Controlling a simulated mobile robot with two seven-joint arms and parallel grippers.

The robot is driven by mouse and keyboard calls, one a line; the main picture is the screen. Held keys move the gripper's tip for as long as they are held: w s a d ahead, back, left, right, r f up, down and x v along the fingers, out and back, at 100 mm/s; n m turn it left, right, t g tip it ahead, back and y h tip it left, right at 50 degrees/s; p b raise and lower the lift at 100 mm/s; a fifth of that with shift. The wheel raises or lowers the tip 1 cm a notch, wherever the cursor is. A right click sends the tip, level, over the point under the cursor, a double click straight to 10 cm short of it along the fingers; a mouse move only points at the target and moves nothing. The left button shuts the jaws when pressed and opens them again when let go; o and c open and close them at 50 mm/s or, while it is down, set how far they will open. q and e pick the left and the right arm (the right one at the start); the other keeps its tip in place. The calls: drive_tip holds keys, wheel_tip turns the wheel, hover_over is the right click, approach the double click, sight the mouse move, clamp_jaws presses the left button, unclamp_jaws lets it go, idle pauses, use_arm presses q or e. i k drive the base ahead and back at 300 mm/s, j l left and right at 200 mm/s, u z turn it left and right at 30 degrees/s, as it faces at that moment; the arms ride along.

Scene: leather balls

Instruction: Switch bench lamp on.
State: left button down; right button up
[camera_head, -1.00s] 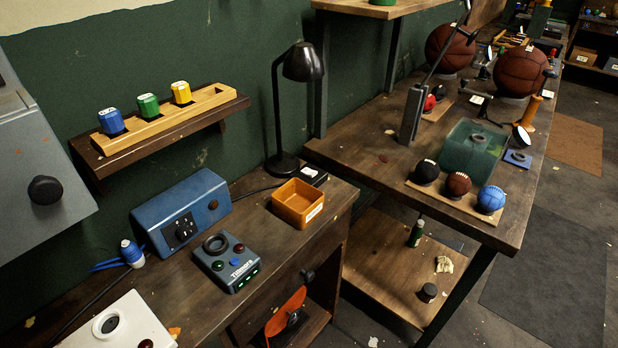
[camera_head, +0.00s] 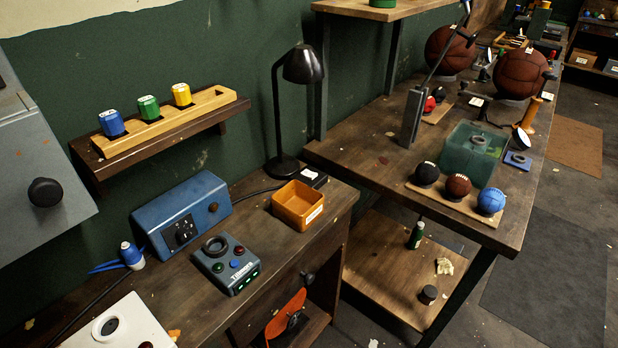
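The black bench lamp (camera_head: 303,65) stands at the back of the left bench, on a round base (camera_head: 283,165) with a thin upright stem. Its shade tilts down to the right, and I see no glow under it. A dark cable runs from near its base toward the blue box. A small black block with a white top (camera_head: 313,177) lies right of the base, beside the orange tray; I cannot tell whether it is a switch. Neither of my grippers is in the head view.
On the left bench are an orange tray (camera_head: 322,212), a blue socket box (camera_head: 158,238), a grey button box (camera_head: 248,284) and a blue-white plug (camera_head: 131,254). A wall shelf (camera_head: 236,100) holds coloured blocks. The right bench (camera_head: 370,150) carries several balls and a green translucent box (camera_head: 462,140).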

sight(308, 174)
drive_tip(key=i+l, duration=0.1)
drive_tip(key=l, duration=0.5)
drive_tip(key=i+l, duration=0.1)
drive_tip(key=l, duration=1.15)
drive_tip(key=i+l+u, duration=0.1)
drive_tip(key=l, duration=0.55)
drive_tip(key=i, duration=0.05)
